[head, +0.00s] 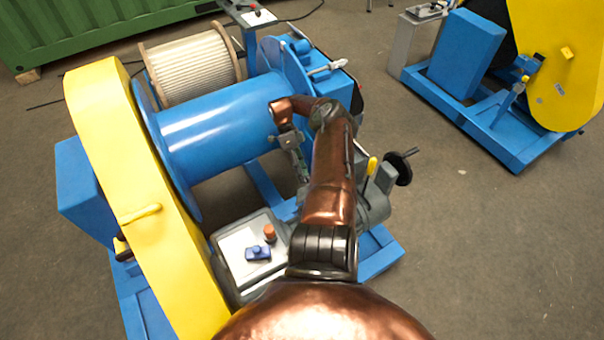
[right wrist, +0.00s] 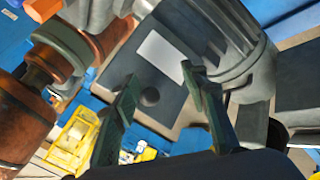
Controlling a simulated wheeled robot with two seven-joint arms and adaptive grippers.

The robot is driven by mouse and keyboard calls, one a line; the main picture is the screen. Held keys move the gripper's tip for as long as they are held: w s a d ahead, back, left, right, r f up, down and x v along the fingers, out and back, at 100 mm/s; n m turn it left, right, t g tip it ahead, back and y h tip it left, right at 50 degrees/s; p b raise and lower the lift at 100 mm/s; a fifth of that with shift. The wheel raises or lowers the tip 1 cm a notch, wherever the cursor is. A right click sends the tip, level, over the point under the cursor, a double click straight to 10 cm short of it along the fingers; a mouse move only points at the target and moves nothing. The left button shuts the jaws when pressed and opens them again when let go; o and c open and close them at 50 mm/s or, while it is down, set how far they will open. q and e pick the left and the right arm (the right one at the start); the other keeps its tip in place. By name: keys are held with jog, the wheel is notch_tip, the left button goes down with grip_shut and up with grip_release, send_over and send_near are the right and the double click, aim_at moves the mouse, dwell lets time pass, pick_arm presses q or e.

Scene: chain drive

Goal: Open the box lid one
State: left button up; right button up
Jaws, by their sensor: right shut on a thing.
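My right gripper (head: 302,172) reaches down at the grey motor unit (head: 374,208) beside the blue drum. In the right wrist view its two dark green fingers (right wrist: 160,75) stand apart, with a dark grey box lid (right wrist: 131,68) between and beyond their tips. The gripper is shut on the lid, though the exact contact is hard to see. In the head view the arm and gripper hide the lid. My left gripper is not in view.
A yellow chain guard (head: 118,150) and a large blue drum (head: 220,125) stand to the left. A control panel (head: 236,262) with a blue part and an orange-brown part lies near. A black handwheel (head: 399,168) and yellow lever (head: 371,166) stand close right of the arm.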

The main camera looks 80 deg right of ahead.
jog(key=shift+s+d+r, duration=0.15)
jog(key=shift+s+d, duration=0.2)
jog(key=shift+s, duration=0.1)
jog(key=w+v, duration=0.1)
jog(key=v, duration=1.1)
jog(key=shift+a, duration=0.25)
dwell(0.5)
